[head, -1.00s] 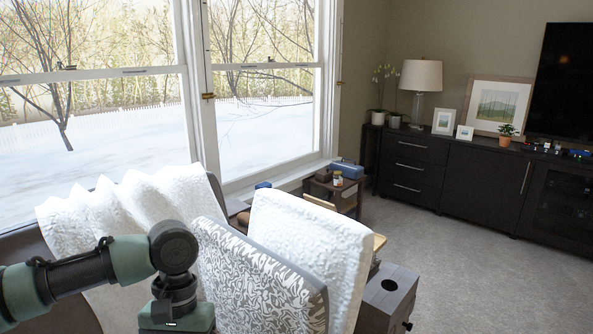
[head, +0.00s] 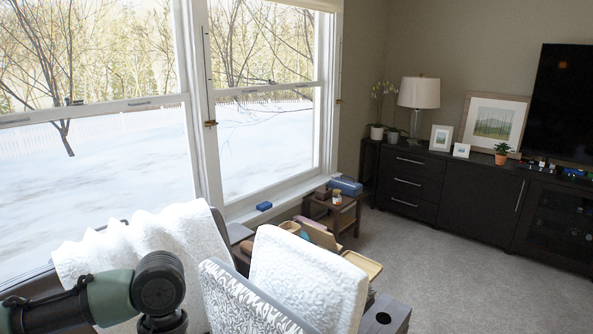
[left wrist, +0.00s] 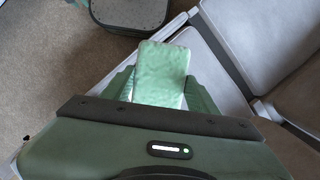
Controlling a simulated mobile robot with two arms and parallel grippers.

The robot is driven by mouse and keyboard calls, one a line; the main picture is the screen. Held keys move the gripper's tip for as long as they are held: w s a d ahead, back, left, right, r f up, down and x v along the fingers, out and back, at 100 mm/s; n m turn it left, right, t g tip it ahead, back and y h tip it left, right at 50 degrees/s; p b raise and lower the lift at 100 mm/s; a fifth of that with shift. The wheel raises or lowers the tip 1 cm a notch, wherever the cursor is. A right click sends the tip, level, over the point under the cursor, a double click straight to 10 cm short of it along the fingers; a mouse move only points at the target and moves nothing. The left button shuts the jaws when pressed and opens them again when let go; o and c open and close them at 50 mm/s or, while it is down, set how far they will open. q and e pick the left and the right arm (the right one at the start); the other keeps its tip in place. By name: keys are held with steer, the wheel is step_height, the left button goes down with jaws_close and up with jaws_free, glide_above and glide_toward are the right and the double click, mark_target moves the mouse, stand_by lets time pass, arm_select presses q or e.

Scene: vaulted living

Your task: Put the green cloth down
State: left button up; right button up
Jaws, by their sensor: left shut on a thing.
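The green cloth (left wrist: 158,70), a pale green folded piece, shows in the left wrist view. My left gripper (left wrist: 160,92) is shut on it, with a dark green finger on each side. Below the held cloth is a light grey surface that looks like part of a seat; I cannot tell whether the cloth touches it. In the head view only my left arm shows at the lower left; its gripper and the cloth are out of frame. My right gripper is in neither view.
Grey cushions (left wrist: 265,40) fill the right of the wrist view. A dark rounded piece (left wrist: 128,12) stands on the carpet (left wrist: 40,70). In the head view, a white cushion (head: 305,275) and white throw (head: 150,245) are close ahead. A dark cabinet (head: 470,190) stands beyond clear carpet.

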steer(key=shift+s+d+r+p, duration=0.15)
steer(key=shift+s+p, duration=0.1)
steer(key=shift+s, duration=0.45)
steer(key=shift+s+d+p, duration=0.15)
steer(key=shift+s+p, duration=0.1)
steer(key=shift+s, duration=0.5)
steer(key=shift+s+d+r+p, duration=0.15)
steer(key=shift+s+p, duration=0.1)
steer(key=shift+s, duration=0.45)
